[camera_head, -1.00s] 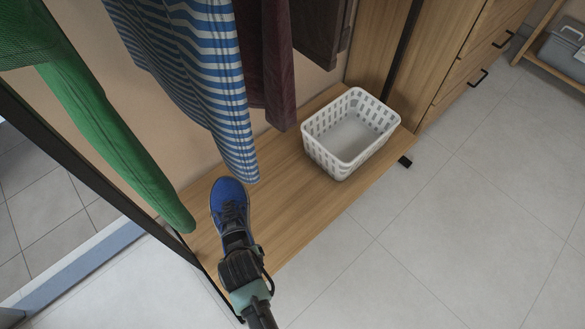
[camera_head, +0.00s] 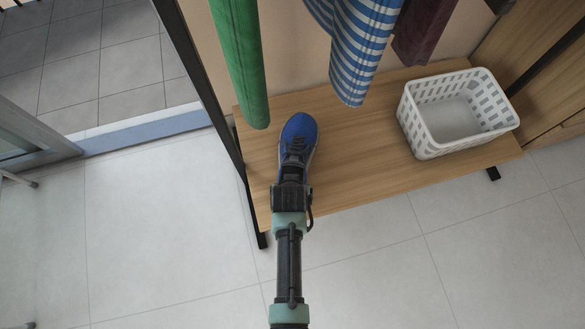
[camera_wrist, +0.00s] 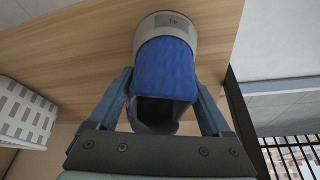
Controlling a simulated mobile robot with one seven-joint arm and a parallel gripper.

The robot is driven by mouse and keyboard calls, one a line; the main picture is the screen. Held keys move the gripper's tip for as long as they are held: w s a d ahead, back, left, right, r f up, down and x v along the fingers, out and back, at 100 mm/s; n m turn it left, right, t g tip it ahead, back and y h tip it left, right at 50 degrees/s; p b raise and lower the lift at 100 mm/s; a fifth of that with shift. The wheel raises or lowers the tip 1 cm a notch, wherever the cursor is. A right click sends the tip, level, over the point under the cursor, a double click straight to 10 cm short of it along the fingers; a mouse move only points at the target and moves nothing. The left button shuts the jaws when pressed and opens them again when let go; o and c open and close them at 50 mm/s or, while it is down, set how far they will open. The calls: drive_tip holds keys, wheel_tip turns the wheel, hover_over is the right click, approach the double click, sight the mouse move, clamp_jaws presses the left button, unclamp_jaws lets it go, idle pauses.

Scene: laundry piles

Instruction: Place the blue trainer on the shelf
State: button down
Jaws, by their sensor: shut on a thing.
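The blue trainer (camera_head: 298,138) is at the left part of the wooden shelf (camera_head: 365,140) in the head view, toe pointing away from me. My gripper (camera_head: 292,178) is shut on its heel end. In the wrist view the trainer (camera_wrist: 166,68) sits between the two fingers of my gripper (camera_wrist: 163,105), with its dark opening towards the camera and its pale sole end beyond. The wooden shelf (camera_wrist: 85,45) fills much of that view. I cannot tell whether the sole touches the board.
A white slatted basket (camera_head: 455,115) stands on the shelf's right part. Green, striped (camera_head: 360,45) and dark red garments hang above the shelf. A black rack post (camera_head: 205,75) rises at the shelf's left end. Bare board lies between trainer and basket.

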wheel_tip(320, 180, down, 3)
drive_tip(key=shift+r+b, duration=0.2)
drive_tip(key=shift+b, duration=0.4)
drive_tip(key=shift+r, duration=0.1)
unclamp_jaws()
drive_tip(key=p+v, duration=0.7)
drive_tip(key=v, duration=0.4)
drive_tip(key=shift+s+r, duration=0.1)
drive_tip(key=shift+r, duration=0.05)
drive_tip(key=shift+s+r, duration=0.2)
drive_tip(key=shift+r, duration=0.1)
